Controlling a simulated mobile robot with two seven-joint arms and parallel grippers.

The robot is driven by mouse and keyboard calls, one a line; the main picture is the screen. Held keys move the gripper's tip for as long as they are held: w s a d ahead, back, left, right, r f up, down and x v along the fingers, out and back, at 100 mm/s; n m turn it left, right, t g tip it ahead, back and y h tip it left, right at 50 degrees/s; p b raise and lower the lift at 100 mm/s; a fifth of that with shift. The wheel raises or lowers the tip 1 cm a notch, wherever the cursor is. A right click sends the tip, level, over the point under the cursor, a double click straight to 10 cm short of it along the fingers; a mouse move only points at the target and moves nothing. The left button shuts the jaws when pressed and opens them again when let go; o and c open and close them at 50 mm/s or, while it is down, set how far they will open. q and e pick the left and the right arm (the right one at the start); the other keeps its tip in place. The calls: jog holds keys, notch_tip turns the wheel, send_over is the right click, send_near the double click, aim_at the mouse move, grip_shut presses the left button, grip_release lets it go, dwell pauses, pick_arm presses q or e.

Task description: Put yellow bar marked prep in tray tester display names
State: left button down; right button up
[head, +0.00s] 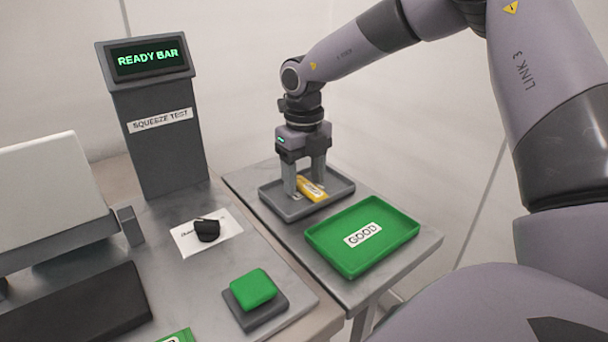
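The yellow bar (313,190) lies in the grey tray (277,205) on the side table; its marking is too small to read. My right gripper (304,184) points straight down over that tray, its fingers apart and low by the bar. I cannot tell whether a finger touches the bar. The green tray (322,245), labelled GOOD, sits in front of the grey tray and is empty. The tester (158,120), labelled SQUEEZE TEST, has a display (149,58) that reads READY BAR. My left gripper is not in view.
A green pad (253,288) sits on a dark base at the front of the left table. A small black object (207,230) rests on a white card (184,241). A light box-like device (45,190) stands at the left. A gap separates the two tables.

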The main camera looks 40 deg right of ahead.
aim_at(304, 183)
jog(key=shift+r, duration=0.25)
notch_tip(304, 183, up, 12)
jog(key=p, duration=0.2)
jog(key=shift+f, duration=0.15)
dwell(0.6)
